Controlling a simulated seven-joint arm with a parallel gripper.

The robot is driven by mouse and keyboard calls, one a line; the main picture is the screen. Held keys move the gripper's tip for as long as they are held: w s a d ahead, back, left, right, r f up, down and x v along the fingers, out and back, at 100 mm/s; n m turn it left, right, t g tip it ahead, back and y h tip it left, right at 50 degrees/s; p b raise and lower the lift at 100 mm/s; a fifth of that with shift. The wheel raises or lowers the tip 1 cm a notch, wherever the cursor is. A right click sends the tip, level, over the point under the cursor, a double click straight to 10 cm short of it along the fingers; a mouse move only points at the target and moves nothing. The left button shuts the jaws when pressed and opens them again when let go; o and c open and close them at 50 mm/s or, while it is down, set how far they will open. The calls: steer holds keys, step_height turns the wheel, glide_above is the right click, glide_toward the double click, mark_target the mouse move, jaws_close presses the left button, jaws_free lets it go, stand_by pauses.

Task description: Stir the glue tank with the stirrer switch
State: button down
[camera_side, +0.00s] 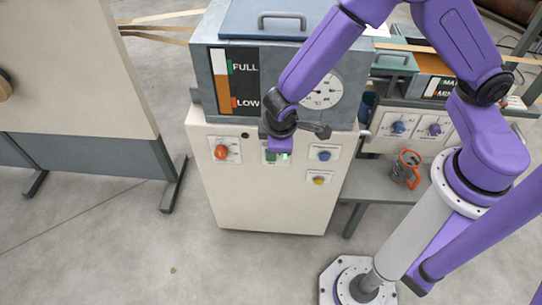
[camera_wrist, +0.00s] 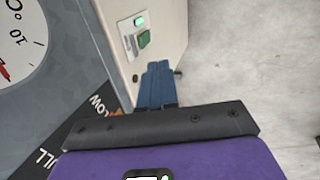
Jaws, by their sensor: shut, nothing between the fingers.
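The glue tank (camera_side: 212,38) is a grey box with a blue lid and a FULL/LOW gauge, on a cream cabinet (camera_side: 265,205). On the cabinet's front, a green switch with a lit green lamp (camera_side: 284,156) is partly hidden by my gripper in the side view. The wrist view shows this green switch (camera_wrist: 143,39) clearly, its lamp glowing. Its label is too small to read. My gripper's blue fingers (camera_wrist: 158,68) are together and empty, close to the panel and apart from the switch in the picture. The side view does not show the fingertips clearly.
The same panel has an orange-red knob (camera_side: 221,152), a blue knob (camera_side: 324,155) and a yellow knob (camera_side: 319,180). A round dial (camera_side: 322,92) is on the tank. The floor in front is clear.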

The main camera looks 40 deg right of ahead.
steer(key=w+f, duration=0.3)
steer(key=f, duration=0.6)
steer(key=shift+w+a+f+t+h, duration=0.25)
steer(key=shift+a+t+h, duration=0.05)
steer(key=shift+a, duration=0.1)
glide_above(271, 161)
steer(key=s+a, duration=0.2)
step_height(271, 161, down, 9)
steer(key=shift+r, duration=0.2)
steer(key=shift+s, duration=0.1)
